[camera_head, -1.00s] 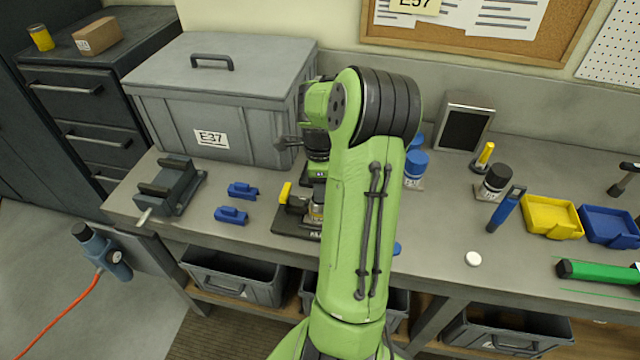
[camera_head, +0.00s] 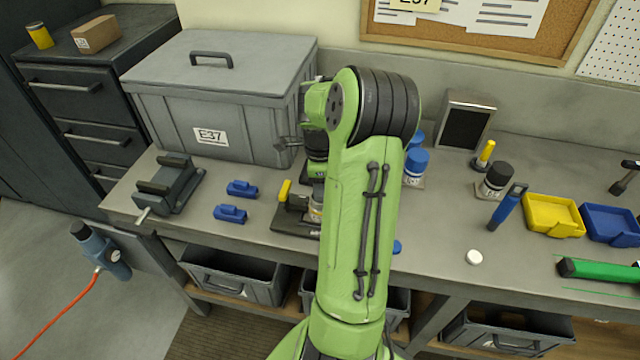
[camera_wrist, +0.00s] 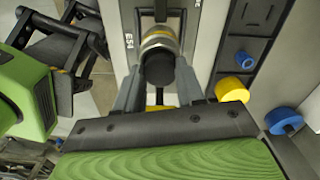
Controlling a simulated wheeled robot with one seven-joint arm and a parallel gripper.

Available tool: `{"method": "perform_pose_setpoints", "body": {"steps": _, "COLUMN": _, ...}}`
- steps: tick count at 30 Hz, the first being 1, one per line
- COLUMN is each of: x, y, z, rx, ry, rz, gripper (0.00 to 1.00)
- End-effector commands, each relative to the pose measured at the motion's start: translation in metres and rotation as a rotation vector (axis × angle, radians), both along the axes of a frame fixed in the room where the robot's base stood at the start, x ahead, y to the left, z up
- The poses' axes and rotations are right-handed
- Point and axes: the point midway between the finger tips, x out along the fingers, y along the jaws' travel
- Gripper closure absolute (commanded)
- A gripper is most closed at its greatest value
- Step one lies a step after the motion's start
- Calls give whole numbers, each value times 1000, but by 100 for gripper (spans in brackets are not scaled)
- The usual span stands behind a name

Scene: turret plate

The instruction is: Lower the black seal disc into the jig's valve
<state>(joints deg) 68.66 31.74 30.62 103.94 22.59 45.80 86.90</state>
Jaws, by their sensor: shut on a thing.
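The black seal disc (camera_wrist: 158,70) is between the two grey fingers of my gripper (camera_wrist: 159,84) in the wrist view. My gripper is shut on it. The valve (camera_wrist: 159,36), a silver body with a brass-coloured ring, shows just beyond the disc and is partly covered by it. I cannot tell whether disc and valve touch. In the head view the jig (camera_head: 290,222), a dark base with a yellow handle, stands near the bench's front edge. My arm hides its right part, the disc and my fingertips.
Two blue clamps (camera_head: 231,214) lie left of the jig, beside a grey vise (camera_head: 168,186). A large grey case (camera_head: 222,105) stands behind. A blue-capped jar (camera_head: 415,167) stands right of my arm. The bench around the white puck (camera_head: 474,257) is clear.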

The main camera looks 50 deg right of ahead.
Motion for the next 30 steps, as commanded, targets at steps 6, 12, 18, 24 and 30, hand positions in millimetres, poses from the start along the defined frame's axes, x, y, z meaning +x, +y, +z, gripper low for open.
{"method": "perform_pose_setpoints", "body": {"steps": 6, "x": 0, "y": 0, "z": -4, "rx": 0, "ry": 0, "rz": 1, "gripper": 90}}
{"method": "perform_pose_setpoints", "body": {"steps": 12, "x": 0, "y": 0, "z": -6, "rx": 0, "ry": 0, "rz": 1, "gripper": 90}}
{"method": "perform_pose_setpoints", "body": {"steps": 18, "x": 0, "y": 0, "z": -6, "rx": 0, "ry": 0, "rz": 1, "gripper": 90}}
{"method": "perform_pose_setpoints", "body": {"steps": 24, "x": 0, "y": 0, "z": -6, "rx": 0, "ry": 0, "rz": 0, "gripper": 56}}
{"method": "perform_pose_setpoints", "body": {"steps": 30, "x": 0, "y": 0, "z": -6, "rx": 0, "ry": 0, "rz": 0, "gripper": 32}}
